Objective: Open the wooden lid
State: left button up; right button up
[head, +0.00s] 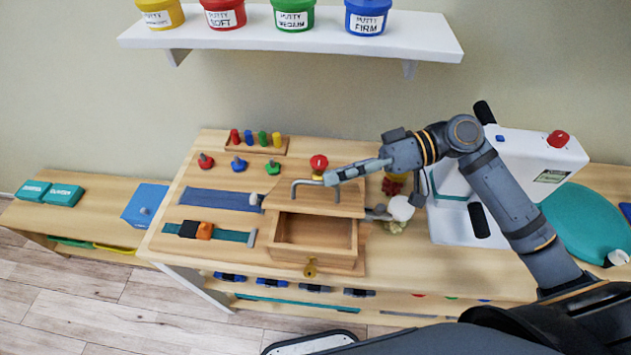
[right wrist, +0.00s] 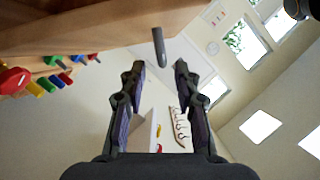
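The wooden box (head: 290,256) stands at the front of the wooden activity board, and its hollow inside shows from above. The wooden lid (head: 345,203) is a flat panel at the back of that opening; its exact tilt is hard to tell. A brass latch (head: 310,268) sits on the box front. My right gripper (head: 333,178) is above the lid, beside a grey bent bar (head: 300,184). In the right wrist view its fingers (right wrist: 160,85) are apart, with the tip of a grey bar (right wrist: 159,47) ahead of the gap. My left gripper is not in view.
A red knob (head: 318,162) stands just behind the bar. Straps (head: 222,199) and coloured pegs (head: 262,138) are to the left. A white machine (head: 470,215) stands close on the right. A shelf with putty tubs (head: 290,35) hangs above.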

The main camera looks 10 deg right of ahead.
aim_at(316, 182)
jog(key=shift+x, duration=2.35)
jog(key=shift+s, duration=0.15)
grip_shut()
